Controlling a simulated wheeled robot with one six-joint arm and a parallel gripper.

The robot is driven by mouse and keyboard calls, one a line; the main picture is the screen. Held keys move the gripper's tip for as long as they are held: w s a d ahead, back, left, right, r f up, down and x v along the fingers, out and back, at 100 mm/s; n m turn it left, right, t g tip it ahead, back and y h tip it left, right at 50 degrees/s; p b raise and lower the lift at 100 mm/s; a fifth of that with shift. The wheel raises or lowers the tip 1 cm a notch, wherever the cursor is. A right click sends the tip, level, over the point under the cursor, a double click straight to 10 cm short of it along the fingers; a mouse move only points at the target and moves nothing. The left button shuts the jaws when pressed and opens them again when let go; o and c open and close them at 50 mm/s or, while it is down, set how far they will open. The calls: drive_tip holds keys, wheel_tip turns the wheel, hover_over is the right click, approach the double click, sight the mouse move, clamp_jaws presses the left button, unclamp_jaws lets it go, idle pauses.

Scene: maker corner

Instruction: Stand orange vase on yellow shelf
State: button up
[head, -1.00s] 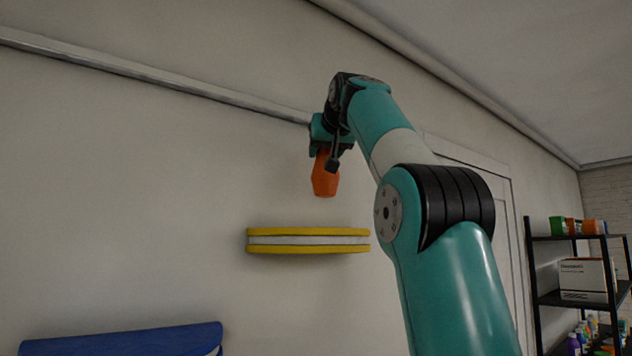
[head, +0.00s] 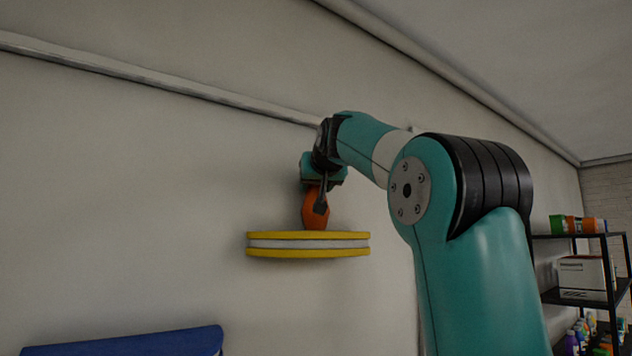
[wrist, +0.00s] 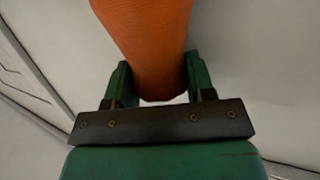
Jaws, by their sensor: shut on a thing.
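The orange vase (head: 313,213) is upright in the head view, with its lower end right at the top edge of the yellow shelf (head: 308,253). I cannot tell whether it touches the shelf, as the camera looks up from below and the shelf top is hidden. My gripper (head: 319,192) is shut on the upper part of the vase. In the wrist view the vase (wrist: 148,40) sits between the two green fingers of my gripper (wrist: 158,82). The yellow shelf has a pale band between its two yellow layers and is fixed to the wall.
A blue object (head: 125,342) is on the wall at the lower left. A black rack (head: 575,236) with a white box (head: 583,277) and several coloured containers stands at the right. The wall around the yellow shelf is bare.

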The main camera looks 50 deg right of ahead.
drive_tip(key=shift+f, duration=0.2)
drive_tip(key=o, duration=1.2)
drive_tip(key=shift+o, duration=0.2)
drive_tip(key=b+v, duration=0.4)
drive_tip(key=v, duration=0.8)
drive_tip(key=shift+r+b, duration=0.2)
drive_tip(key=shift+b, duration=0.2)
